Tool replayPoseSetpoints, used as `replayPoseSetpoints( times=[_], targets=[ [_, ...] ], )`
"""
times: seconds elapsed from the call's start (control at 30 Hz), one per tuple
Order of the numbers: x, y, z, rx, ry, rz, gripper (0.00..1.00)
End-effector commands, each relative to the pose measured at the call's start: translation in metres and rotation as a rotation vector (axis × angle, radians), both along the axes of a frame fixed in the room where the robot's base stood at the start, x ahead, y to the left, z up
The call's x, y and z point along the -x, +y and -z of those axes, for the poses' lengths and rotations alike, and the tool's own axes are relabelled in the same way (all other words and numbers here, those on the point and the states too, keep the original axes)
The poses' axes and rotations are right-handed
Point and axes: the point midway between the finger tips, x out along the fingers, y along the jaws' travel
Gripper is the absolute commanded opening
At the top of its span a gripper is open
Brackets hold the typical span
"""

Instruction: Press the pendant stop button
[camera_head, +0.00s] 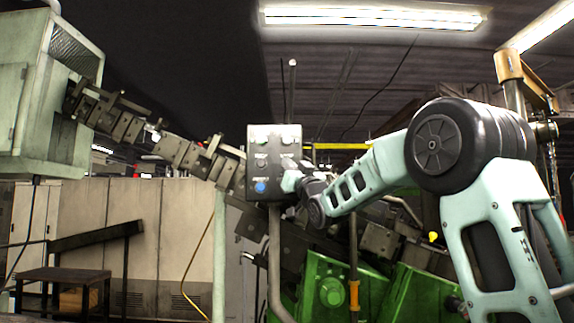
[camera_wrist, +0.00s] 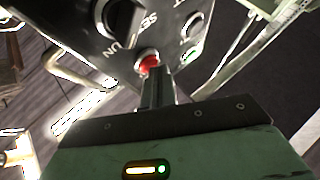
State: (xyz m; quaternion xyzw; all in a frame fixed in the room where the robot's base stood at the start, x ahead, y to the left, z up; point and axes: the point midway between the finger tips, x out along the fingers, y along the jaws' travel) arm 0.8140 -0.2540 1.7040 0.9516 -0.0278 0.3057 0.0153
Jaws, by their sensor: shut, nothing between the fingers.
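The pendant (camera_head: 258,147) is a dark grey box on a post, with several knobs and a blue button (camera_head: 260,187). My gripper (camera_head: 290,182) is at the lower right of its face and hides part of it. In the wrist view, the pendant panel (camera_wrist: 125,45) carries white lettering. A red button (camera_wrist: 150,61) in a pale ring sits right at the tips of my shut, empty gripper (camera_wrist: 156,76). The fingers cover its lower part. I cannot tell whether they touch it or whether it is pressed in. The red button is hidden in the head view.
A dark chain-like conveyor (camera_head: 190,155) runs diagonally behind the pendant. Green machine parts (camera_head: 330,285) stand below and to the right. A grey pipe (camera_head: 275,260) holds up the pendant. A dark low table (camera_head: 62,275) is at the lower left.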

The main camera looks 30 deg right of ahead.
Motion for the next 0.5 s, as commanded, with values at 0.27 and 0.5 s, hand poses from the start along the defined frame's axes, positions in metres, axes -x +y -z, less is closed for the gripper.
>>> replayPoseSetpoints(
  times=[0.27,0.5],
  targets=[
    [-0.0028,-0.002,-0.0001,0.0,-0.001,0.0,0.0],
    [-0.0038,-0.0026,-0.0003,0.0,-0.001,0.0,0.0]
  ],
)
